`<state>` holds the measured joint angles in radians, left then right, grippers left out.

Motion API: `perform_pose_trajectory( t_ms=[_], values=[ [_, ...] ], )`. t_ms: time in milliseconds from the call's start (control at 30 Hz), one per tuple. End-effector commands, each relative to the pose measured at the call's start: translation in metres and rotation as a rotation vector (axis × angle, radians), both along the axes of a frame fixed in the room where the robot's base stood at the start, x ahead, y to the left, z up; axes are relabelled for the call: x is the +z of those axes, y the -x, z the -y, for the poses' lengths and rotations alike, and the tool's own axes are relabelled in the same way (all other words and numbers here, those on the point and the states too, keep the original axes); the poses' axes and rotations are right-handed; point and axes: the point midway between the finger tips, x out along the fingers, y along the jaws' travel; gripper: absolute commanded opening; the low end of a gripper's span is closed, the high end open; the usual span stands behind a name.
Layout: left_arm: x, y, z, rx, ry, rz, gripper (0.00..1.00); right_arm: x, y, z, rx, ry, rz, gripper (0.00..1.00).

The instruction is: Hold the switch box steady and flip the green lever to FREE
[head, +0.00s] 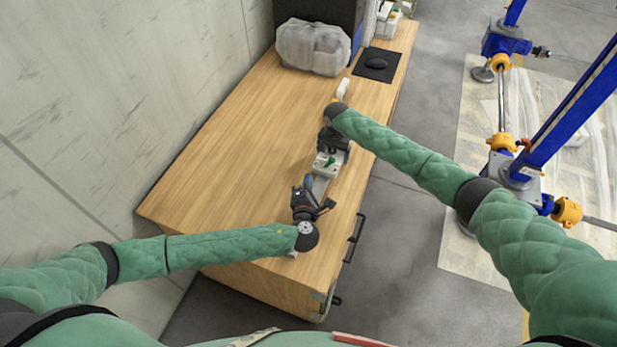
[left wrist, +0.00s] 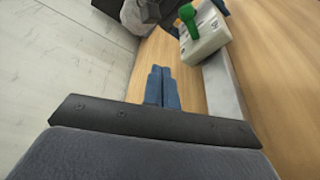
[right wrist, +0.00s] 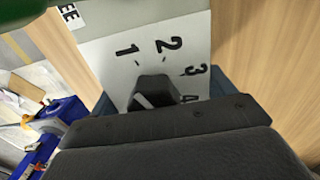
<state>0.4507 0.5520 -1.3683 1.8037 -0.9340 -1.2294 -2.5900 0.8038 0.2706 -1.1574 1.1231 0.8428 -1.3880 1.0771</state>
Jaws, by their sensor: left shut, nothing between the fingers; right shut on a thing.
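The switch box (head: 321,168) is a small pale box on the wooden table; it also shows in the left wrist view (left wrist: 212,42). Its green lever (left wrist: 187,18) stands up from the top face, and the lever also shows in the head view (head: 331,161). The right wrist view shows the box's numbered face (right wrist: 118,68) with a black knob (right wrist: 153,90) and part of a label ending in "EE". My right gripper (head: 331,148) is shut on the box, its blue fingers on either side. My left gripper (left wrist: 163,88) is shut and empty, on the near side of the box and apart from the lever.
A grey strip (left wrist: 223,92) runs along the wooden table (head: 230,150) from the box. A clear-wrapped bundle (head: 312,46) and a black mat (head: 377,65) lie at the far end. Blue screw jacks (head: 515,170) stand to the right. The table's left part is clear.

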Motion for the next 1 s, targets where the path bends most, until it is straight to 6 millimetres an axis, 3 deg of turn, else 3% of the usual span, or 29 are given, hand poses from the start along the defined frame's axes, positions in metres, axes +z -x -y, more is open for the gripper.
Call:
perform_pose_trajectory(
  t_ms=[267,300,367,733,1000],
  values=[
    [0.000,0.000,0.000,0.000,0.000,0.000,0.00,0.001,-0.001,0.000,-0.001,0.000,0.001,0.27],
    [0.000,0.000,0.000,0.000,0.000,0.000,0.00,0.001,-0.001,0.000,-0.001,0.000,0.001,0.88],
    [0.000,0.000,0.000,0.000,0.000,0.000,0.00,0.001,-0.001,0.000,-0.001,0.000,0.001,0.99],
    [0.000,0.000,0.000,0.000,0.000,-0.001,0.00,0.008,-0.001,0.000,0.000,-0.001,0.001,1.00],
    [0.000,0.000,0.000,0.000,0.000,-0.001,0.00,0.053,-0.001,0.000,0.000,-0.003,0.002,1.00]
  ],
)
